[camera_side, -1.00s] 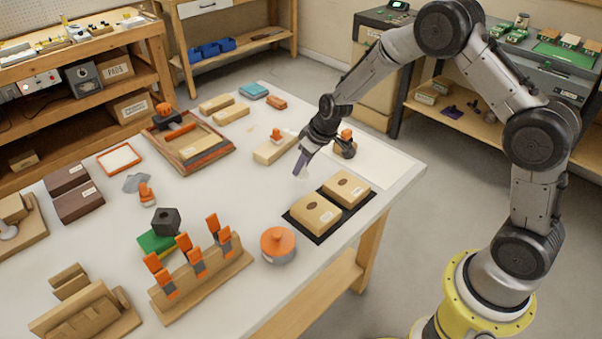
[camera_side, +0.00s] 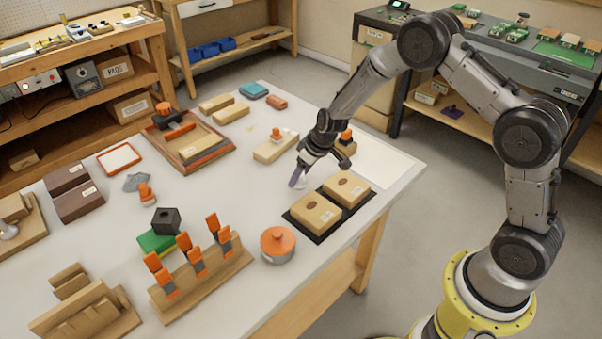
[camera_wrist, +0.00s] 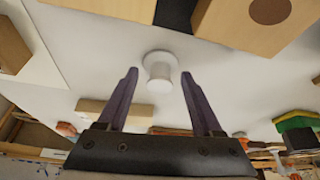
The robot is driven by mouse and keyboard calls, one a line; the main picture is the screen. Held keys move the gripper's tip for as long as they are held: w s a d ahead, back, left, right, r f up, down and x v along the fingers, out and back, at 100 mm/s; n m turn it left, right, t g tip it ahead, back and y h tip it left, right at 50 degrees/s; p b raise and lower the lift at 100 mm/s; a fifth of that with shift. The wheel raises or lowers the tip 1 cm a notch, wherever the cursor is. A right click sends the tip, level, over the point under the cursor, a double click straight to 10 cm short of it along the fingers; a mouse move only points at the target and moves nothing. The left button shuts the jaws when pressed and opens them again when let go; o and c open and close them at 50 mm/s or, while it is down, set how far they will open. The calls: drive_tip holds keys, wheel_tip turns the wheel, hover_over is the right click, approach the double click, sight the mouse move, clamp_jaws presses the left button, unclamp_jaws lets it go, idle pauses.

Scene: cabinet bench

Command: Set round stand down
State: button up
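The round stand is a small white spool-like piece with a wide flange and a narrower round body. In the wrist view the round stand (camera_wrist: 159,72) sits between the fingertips of my gripper (camera_wrist: 159,78), with a visible gap on each side. In the side view my gripper (camera_side: 298,177) is low over the table, and the round stand (camera_side: 302,184) is a small pale shape at the fingertips, partly hidden by them. My fingers are open. The stand appears to be on the white tabletop, though its contact is hard to make out.
Two tan blocks on a black mat (camera_side: 290,217) lie just in front of my gripper. A wooden block with an orange knob (camera_side: 276,146) is behind it, and an orange-knobbed piece (camera_side: 346,141) is close behind right. Bare tabletop (camera_side: 235,195) lies to the left.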

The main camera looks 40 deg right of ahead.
drive_tip(key=v, duration=1.2)
drive_tip(key=shift+r, duration=0.2)
drive_tip(key=s+a+r, duration=0.2)
drive_tip(key=s+r, duration=1)
drive_tip(key=s+r+m+t, duration=0.1)
drive_tip(key=s+r, duration=0.2)
drive_tip(key=s, duration=1.5)
drive_tip(key=shift+s+m+h, duration=0.25)
drive_tip(key=shift+m+h, duration=0.05)
drive_tip(key=shift+m, duration=0.1)
drive_tip(key=shift+d+r, duration=0.15)
